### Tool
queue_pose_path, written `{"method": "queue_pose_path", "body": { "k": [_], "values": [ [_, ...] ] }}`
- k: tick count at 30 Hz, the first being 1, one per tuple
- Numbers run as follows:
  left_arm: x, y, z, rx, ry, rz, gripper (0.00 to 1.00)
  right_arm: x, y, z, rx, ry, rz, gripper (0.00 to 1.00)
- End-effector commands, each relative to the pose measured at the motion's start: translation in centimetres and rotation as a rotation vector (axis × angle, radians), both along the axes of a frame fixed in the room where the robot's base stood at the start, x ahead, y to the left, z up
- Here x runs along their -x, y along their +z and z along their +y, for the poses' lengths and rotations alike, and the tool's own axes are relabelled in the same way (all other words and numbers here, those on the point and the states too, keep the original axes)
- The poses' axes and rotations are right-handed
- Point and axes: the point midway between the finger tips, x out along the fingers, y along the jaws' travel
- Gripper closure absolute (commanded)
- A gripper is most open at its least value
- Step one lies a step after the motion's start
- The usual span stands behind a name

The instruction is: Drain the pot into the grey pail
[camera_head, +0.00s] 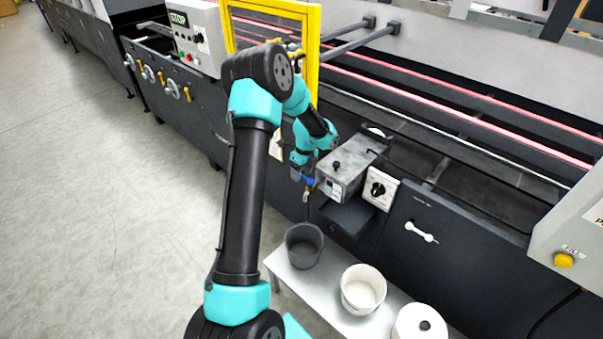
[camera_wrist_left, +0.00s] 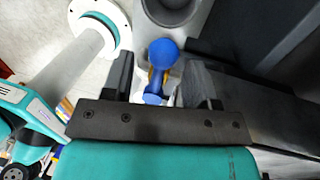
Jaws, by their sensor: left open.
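The pot is a grey metal box (camera_head: 349,172) with a black knob on its lid, mounted on the machine's front. A drain tap with a blue handle (camera_head: 307,181) sticks out of its left side. The grey pail (camera_head: 304,246) stands upright on a bench below the tap. My left gripper (camera_head: 303,170) is at the tap; the arm partly hides it. In the left wrist view, my open gripper (camera_wrist_left: 160,78) has its two dark fingers apart on either side of the blue handle (camera_wrist_left: 162,53). Whether they touch it is unclear. My right gripper is not in view.
A white pail (camera_head: 363,290) and a white round container (camera_head: 419,324) stand right of the grey pail on the light bench (camera_head: 331,289). A control box with a black dial (camera_head: 380,190) sits right of the pot. A yellow frame (camera_head: 313,45) rises behind my arm.

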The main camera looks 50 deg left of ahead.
Motion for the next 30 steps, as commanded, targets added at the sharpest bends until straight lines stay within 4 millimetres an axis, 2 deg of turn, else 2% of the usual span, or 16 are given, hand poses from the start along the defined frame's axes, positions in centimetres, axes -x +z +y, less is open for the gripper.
{"method": "queue_pose_path", "body": {
  "k": [9,26,30],
  "values": [
    [0.05,-0.26,-0.01,0.0,-0.001,0.0,0.47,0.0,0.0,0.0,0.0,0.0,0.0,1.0],
    [0.01,-0.22,-0.01,0.0,-0.001,0.0,1.0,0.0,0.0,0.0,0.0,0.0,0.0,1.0],
    [0.0,-0.22,-0.01,0.0,-0.001,-0.001,1.0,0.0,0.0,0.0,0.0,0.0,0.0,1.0]
  ]
}}
